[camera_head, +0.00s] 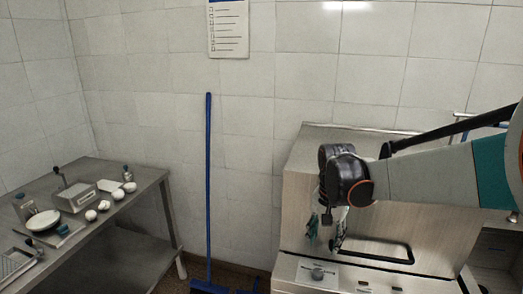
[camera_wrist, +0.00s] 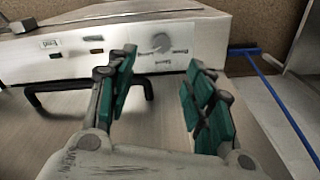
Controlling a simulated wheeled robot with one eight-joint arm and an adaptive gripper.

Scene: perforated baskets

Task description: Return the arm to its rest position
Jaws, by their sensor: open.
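My gripper (camera_wrist: 158,100) shows in the wrist view with its two green-padded fingers spread apart and nothing between them. In the head view my gripper (camera_head: 326,230) hangs downward from the black wrist, in front of the steel fryer-like cabinet (camera_head: 300,180). The arm reaches in from the right edge of the head view. In the wrist view the cabinet's front panel (camera_wrist: 205,42), with a round knob, lies beyond the fingertips. A dark handle (camera_wrist: 60,92) shows behind the left finger.
A steel table (camera_head: 150,178) at the left bears white round items (camera_head: 91,215), a bowl (camera_head: 43,221) and several containers. A blue-handled broom (camera_head: 208,170) leans on the tiled wall between table and cabinet. The wall area above the cabinet is clear.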

